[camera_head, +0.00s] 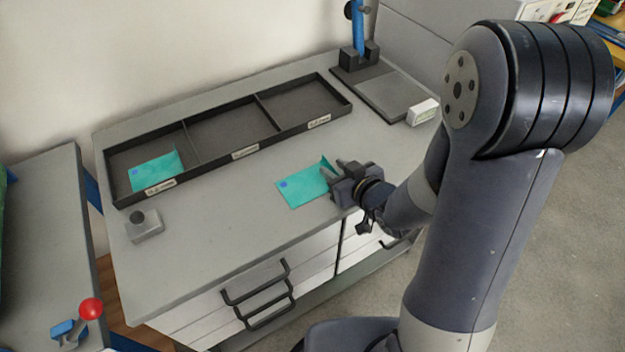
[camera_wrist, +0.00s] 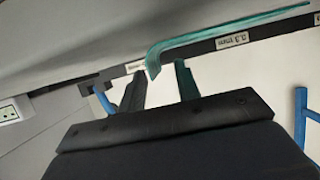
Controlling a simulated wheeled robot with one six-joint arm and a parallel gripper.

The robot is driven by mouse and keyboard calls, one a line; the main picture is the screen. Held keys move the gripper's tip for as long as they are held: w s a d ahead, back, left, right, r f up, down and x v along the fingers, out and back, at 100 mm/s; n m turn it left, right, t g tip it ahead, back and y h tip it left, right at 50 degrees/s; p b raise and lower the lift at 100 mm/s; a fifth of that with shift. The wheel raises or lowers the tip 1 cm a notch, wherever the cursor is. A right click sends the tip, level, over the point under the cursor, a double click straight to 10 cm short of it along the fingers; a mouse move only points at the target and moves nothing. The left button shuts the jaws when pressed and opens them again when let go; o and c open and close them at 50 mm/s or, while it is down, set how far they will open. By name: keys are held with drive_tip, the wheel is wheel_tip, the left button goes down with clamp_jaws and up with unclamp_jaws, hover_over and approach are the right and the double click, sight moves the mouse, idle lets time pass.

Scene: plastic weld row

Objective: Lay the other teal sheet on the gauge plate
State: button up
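One teal sheet (camera_head: 303,186), with a blue mark and an upturned edge, is on the bench top just left of my gripper (camera_head: 332,172). In the wrist view the sheet (camera_wrist: 215,30) shows nearly edge-on. Its bent end hangs between my spread fingers (camera_wrist: 160,75), with a gap to the right finger. My gripper looks open around this edge. Another teal sheet (camera_head: 153,171) lies in the left compartment of the black tray (camera_head: 215,163). A flat grey plate (camera_head: 392,92) on a dark base stands at the back right; I cannot tell whether it is the gauge plate.
A blue-handled clamp (camera_head: 358,35) stands behind the grey plate. A small white block (camera_head: 422,111) is at the bench's right edge. A grey block with a black knob (camera_head: 144,226) stands at the front left. The tray's middle and right compartments look empty. The bench's front middle is clear.

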drive_tip(key=shift+x, duration=1.25)
drive_tip(key=shift+c, duration=0.4)
clamp_jaws()
